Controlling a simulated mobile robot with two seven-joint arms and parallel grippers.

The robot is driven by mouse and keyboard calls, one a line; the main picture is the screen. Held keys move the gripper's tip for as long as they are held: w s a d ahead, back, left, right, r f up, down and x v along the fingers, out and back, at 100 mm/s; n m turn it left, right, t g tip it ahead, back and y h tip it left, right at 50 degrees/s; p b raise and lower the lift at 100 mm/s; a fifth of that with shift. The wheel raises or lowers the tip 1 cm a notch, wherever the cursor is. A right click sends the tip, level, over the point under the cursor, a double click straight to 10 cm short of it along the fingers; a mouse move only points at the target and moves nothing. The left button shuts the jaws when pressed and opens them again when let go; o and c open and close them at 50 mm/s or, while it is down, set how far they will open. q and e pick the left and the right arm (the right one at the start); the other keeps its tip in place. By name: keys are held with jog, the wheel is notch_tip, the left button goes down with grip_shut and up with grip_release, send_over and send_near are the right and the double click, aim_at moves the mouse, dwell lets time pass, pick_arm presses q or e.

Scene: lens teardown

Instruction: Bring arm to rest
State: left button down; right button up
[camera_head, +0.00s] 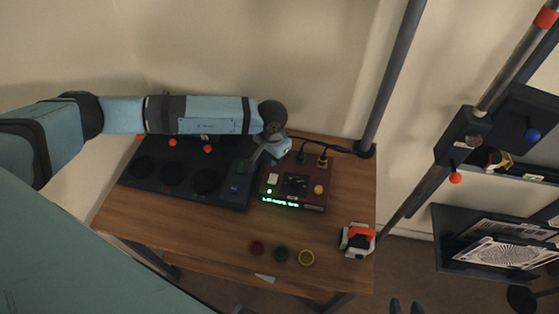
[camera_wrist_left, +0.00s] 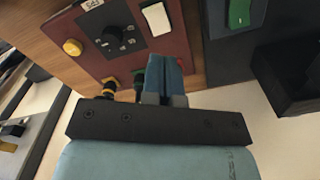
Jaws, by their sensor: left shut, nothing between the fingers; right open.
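My left arm reaches in from the left over the wooden table (camera_head: 215,245). My left gripper (camera_head: 252,162) is shut and empty, close to the gap between the black panel and the red control box (camera_head: 311,203). In the left wrist view its blue fingers (camera_wrist_left: 164,74) are together beside the red box (camera_wrist_left: 105,45), with nothing between them. I cannot tell whether they touch the box. Two dark tips at the bottom edge of the head view look like my right gripper (camera_head: 406,307), apart and with nothing seen between them; the rest of it is out of frame.
A black panel (camera_head: 155,188) with round recesses lies at the table's left. Red, green and yellow rings (camera_head: 281,254) lie near the front edge beside a pale triangular piece (camera_head: 264,278). An orange-and-white device (camera_head: 357,240) sits at the right corner. A grey pole (camera_head: 390,80) stands behind.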

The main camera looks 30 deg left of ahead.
pick_arm(q)
jog(key=s+d+n+g+h, duration=0.1)
jog(key=s+d+n+h, duration=0.35)
jog(key=d, duration=0.55)
jog(key=s+d+r+n+t+h, duration=0.1)
jog(key=s+d+r+n+h, duration=0.1)
jog(key=d+r+n+h, duration=0.25)
jog(key=s+d+r+n+t+h+p, duration=0.1)
jog(key=s+d+r+n+h, duration=0.15)
jog(key=d+n+h, duration=0.4)
jog(key=s+d+r+n+t+h, duration=0.15)
jog(key=d+n, duration=0.25)
jog(key=n, duration=0.4)
jog(key=w+a+n+t+y, duration=0.1)
jog(key=a+n+t+y, duration=0.4)
jog(key=n, duration=0.9)
jog(key=a+n+t, duration=0.3)
jog(key=n+t, duration=0.4)
jog(key=n, duration=0.6)
jog(key=s+a+f+n+g+y, duration=0.2)
jog(key=s+a+f+n+y, duration=0.2)
jog(key=f+n, duration=0.3)
jog(key=s+a+f+n+g+y+p, duration=0.1)
jog(key=s+a+f+n+y, duration=0.4)
jog(key=n, duration=0.9)
jog(key=shift+s+a+f+g, duration=0.35)
jog(key=shift+s+a+f, duration=0.5)
jog(key=shift+s+a, duration=0.15)
